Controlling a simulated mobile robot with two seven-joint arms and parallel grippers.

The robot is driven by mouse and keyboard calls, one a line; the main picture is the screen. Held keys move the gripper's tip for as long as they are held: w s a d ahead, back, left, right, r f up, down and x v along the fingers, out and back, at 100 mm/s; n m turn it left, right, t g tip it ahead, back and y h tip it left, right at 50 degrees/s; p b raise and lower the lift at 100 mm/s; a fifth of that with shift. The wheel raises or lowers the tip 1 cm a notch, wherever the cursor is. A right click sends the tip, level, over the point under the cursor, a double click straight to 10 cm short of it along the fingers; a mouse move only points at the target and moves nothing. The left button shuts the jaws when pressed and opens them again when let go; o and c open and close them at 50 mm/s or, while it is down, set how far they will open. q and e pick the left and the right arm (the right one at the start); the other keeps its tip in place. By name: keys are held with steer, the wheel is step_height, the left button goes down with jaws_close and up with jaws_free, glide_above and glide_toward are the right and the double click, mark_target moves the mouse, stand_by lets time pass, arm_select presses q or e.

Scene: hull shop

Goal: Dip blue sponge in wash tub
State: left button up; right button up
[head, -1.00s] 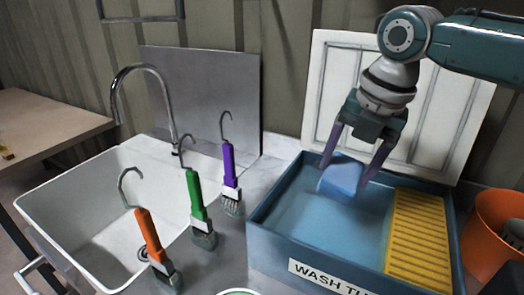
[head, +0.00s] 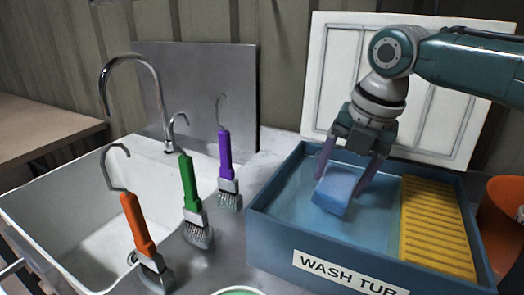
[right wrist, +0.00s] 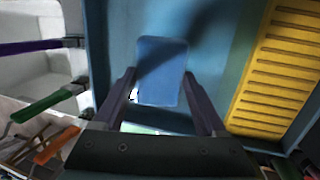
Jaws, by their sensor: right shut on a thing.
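The blue sponge (head: 338,191) is in the jaws of my right gripper (head: 345,178), inside the walls of the blue wash tub (head: 262,228). The gripper points down and is shut on the sponge, which sits slightly tilted. In the right wrist view, the sponge (right wrist: 162,70) shows between the two fingers of my right gripper (right wrist: 162,92), over the tub's blue interior. I cannot tell whether its lower edge touches the water. My left gripper is not in view.
A yellow ribbed board (head: 436,228) fills the tub's right side. Orange (head: 138,222), green (head: 188,182) and purple (head: 225,160) brushes stand left of the tub by a white sink (head: 80,225). An orange bucket (head: 503,210) is at right. A white panel (head: 335,60) stands behind.

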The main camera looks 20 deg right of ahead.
mark_target(340, 183)
steer(key=shift+f+b, duration=2.65)
steer(key=shift+f, duration=1.25)
steer(key=shift+r, duration=0.1)
step_height(340, 183, up, 7)
steer(key=p, duration=0.7)
step_height(340, 183, up, 6)
steer(key=p, duration=0.5)
steer(key=shift+f, duration=0.25)
